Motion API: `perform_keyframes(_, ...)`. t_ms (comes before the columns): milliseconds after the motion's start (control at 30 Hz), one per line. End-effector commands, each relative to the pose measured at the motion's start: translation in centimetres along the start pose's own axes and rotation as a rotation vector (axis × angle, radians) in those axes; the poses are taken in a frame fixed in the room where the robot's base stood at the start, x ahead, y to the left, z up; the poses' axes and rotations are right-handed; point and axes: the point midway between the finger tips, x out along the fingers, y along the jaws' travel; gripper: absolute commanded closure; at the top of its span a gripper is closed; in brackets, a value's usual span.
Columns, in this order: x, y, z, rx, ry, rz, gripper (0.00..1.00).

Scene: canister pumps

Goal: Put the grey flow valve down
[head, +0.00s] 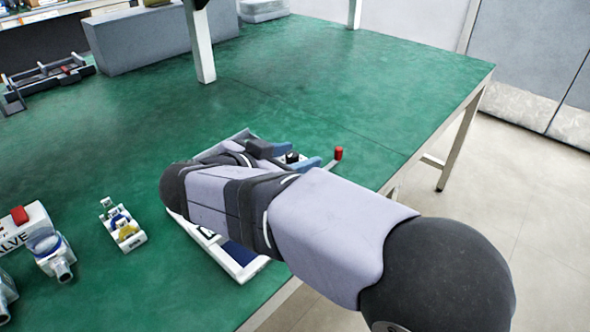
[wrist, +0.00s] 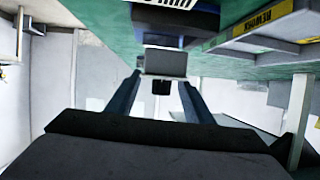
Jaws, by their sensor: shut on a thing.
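My gripper (wrist: 161,80) shows in the wrist view with its two blue-grey fingers on either side of a grey block with a black part below, which looks like the grey flow valve (wrist: 166,63). It is shut on this thing. In the head view my gripper (head: 303,157) is partly behind my own arm, with its fingers pointing right near the table's right side. A dark piece shows between the fingers there. Most of the valve is hidden, and I cannot tell whether it touches anything below.
A white tray (head: 246,270) with a blue floor lies under my arm, mostly hidden. A red-capped post (head: 338,154) stands beside the fingertips. A small white-and-yellow fixture (head: 124,229) and a valve station (head: 48,245) are at left. A bin labelled REWORK (wrist: 262,29) shows in the wrist view.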

Motion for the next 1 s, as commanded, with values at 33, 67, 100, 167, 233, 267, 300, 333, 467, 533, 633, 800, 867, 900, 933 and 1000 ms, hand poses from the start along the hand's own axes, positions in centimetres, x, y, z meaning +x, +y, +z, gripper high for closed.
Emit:
perform_keyframes(33, 0.2, 0.1, 0.5, -0.003, 0.0, 0.001, 0.91)
perform_keyframes(67, 0.4, 0.1, 0.8, -0.004, 0.0, 0.001, 0.91)
perform_keyframes(100, 0.6, 0.1, 1.3, -0.004, 0.0, 0.001, 0.91)
perform_keyframes(167, 0.8, 0.1, 2.0, -0.004, 0.0, 0.001, 0.91)
perform_keyframes(233, 1.1, 0.2, 2.7, -0.004, -0.001, 0.001, 0.91)
perform_keyframes(267, 1.2, 0.2, 2.9, -0.004, -0.001, 0.001, 0.91)
perform_keyframes(300, 1.3, 0.2, 3.0, -0.002, 0.0, 0.001, 0.91)
perform_keyframes(333, 1.3, 0.2, 3.1, -0.001, 0.0, 0.0, 0.91)
perform_keyframes(467, 1.3, 0.2, 3.0, 0.0, 0.0, 0.0, 0.91)
perform_keyframes(533, 1.3, 0.2, 3.0, 0.0, 0.0, 0.0, 0.91)
perform_keyframes(633, 1.3, 0.2, 3.2, 0.0, 0.0, 0.0, 0.91)
perform_keyframes(800, 1.4, 0.2, 3.3, -0.001, -0.001, 0.0, 0.46)
perform_keyframes(867, 1.4, 0.2, 3.3, -0.001, -0.001, 0.0, 0.34)
perform_keyframes(900, 1.4, 0.2, 3.3, -0.001, -0.001, 0.0, 0.34)
perform_keyframes(933, 1.4, 0.2, 3.3, -0.001, -0.001, 0.0, 0.34)
perform_keyframes(1000, 1.4, 0.2, 3.3, -0.001, -0.001, 0.0, 0.34)
